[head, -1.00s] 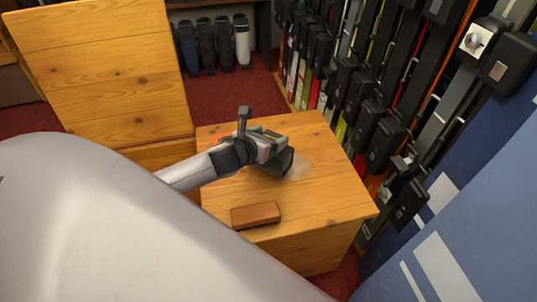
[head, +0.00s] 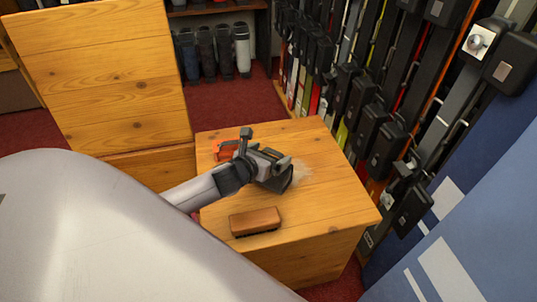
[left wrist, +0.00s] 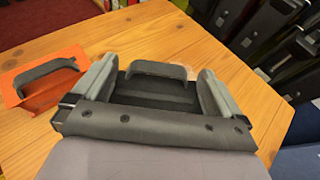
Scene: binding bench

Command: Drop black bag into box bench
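A black bag (left wrist: 158,88) with an arched grey handle fills the space between the fingers of my left gripper (left wrist: 158,80) in the left wrist view. The fingers lie along its two sides. In the head view the bag (head: 277,180) is a dark wedge at the end of my left gripper (head: 270,166), over the wooden box bench (head: 330,195). How far it is above the bench top cannot be told. My right gripper is not in view.
An orange object (head: 225,150) with a dark handle stands at the bench's back left. A brown brush (head: 255,220) lies near the front. A tall wooden panel (head: 105,75) rises at the left. Skis (head: 400,120) stand along the right. Boots (head: 208,52) stand at the back.

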